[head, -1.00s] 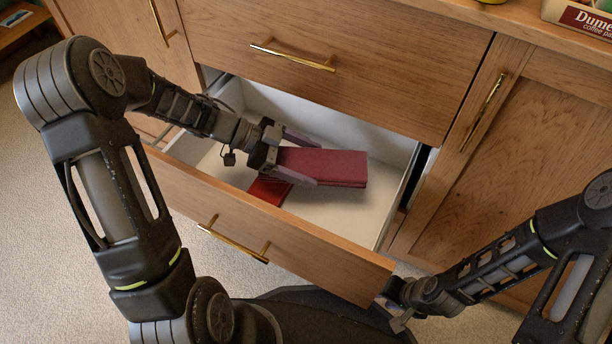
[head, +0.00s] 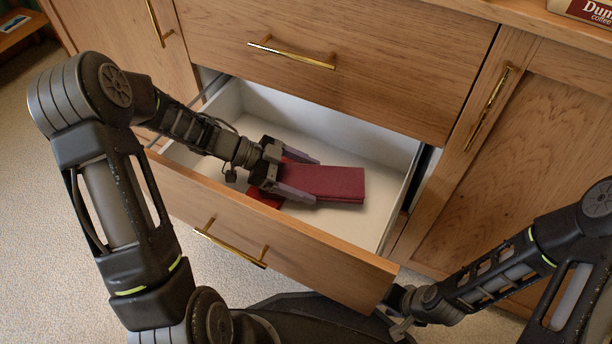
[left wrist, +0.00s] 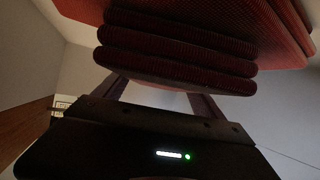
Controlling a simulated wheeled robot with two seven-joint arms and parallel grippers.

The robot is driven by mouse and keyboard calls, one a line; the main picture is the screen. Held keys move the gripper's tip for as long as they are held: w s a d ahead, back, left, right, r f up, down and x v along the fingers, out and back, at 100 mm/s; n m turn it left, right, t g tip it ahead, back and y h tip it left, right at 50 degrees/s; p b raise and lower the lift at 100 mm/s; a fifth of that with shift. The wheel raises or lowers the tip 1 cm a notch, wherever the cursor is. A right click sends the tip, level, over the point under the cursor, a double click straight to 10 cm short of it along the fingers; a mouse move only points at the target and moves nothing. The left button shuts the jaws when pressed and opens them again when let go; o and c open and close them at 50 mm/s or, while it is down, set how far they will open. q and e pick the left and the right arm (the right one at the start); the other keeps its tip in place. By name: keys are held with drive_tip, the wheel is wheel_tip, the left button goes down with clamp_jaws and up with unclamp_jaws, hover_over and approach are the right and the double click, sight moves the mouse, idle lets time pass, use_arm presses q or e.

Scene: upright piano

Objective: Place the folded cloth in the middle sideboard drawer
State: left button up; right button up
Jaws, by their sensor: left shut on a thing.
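The dark red folded cloth (head: 335,183) is inside the open sideboard drawer (head: 350,232), near the middle of its pale floor. My left gripper (head: 302,174) reaches in from the left and is shut on the cloth's near end. In the left wrist view the cloth's stacked folds (left wrist: 178,55) fill the space beyond the gripper body. Another flat red piece (head: 264,196) shows under the gripper on the drawer floor; I cannot tell whether it is separate. My right gripper (head: 398,318) is by the drawer's front right corner, its fingers mostly hidden.
A closed drawer (head: 330,60) with a brass handle is above the open one. Closed doors with brass handles flank it, including the right door (head: 530,165). A coffee box (head: 590,10) stands on top. The drawer floor right of the cloth is bare.

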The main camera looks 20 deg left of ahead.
use_arm(q)
drive_tip(key=shift+f, duration=0.1)
drive_tip(key=o, duration=1.6)
drive_tip(key=shift+c, duration=0.2)
drive_tip(key=shift+a+r, duration=0.1)
drive_tip(key=shift+r, duration=0.35)
drive_tip(key=p+v, duration=0.5)
drive_tip(key=v, duration=0.5)
drive_tip(key=shift+a+r, duration=0.15)
drive_tip(key=shift+a, duration=0.1)
drive_tip(key=shift+s+a+r, duration=0.15)
drive_tip(key=shift+s+a, duration=0.05)
drive_tip(key=shift+a, duration=0.35)
